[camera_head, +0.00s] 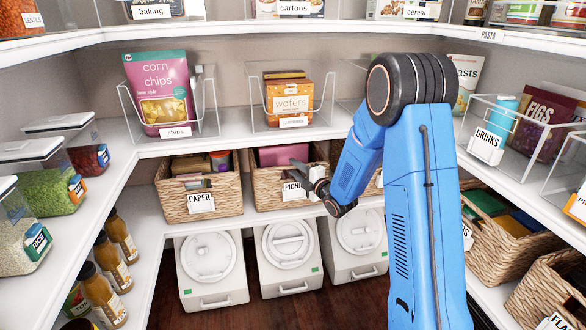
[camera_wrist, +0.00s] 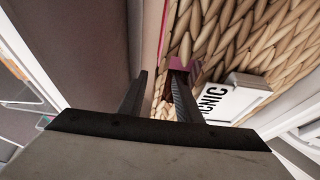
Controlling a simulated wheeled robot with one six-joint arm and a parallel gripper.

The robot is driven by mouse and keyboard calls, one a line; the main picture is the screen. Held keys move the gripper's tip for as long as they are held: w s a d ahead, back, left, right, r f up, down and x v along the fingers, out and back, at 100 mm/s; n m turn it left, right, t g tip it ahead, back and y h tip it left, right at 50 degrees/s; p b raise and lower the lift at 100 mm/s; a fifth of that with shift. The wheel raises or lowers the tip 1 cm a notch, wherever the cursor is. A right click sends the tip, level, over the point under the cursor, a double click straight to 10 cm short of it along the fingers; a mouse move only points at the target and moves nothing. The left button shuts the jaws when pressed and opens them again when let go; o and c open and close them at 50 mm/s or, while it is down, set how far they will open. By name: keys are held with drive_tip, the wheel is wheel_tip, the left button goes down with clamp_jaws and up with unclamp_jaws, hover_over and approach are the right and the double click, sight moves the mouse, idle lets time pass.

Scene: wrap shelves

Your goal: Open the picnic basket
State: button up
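The picnic basket (camera_head: 262,187) is a woven tan basket on the lower back shelf, labelled PICNIC, with pink contents at its top. My gripper (camera_head: 300,178) is at its front right, partly covering the label. In the wrist view, the woven front (camera_wrist: 225,50) and white label (camera_wrist: 236,98) are close. My gripper (camera_wrist: 160,95) has its two fingers apart there. One finger is at the dark handle slot in the weave, the other beyond the top rim. I cannot tell whether either finger touches the basket.
The paper basket (camera_head: 203,187) stands to the left on the same shelf. Another basket is partly hidden behind my arm. White lidded bins (camera_head: 288,252) stand below. A shelf (camera_head: 240,137) with chips and wafers runs close above the baskets.

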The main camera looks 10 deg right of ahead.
drive_tip(key=shift+x, duration=0.8)
clamp_jaws()
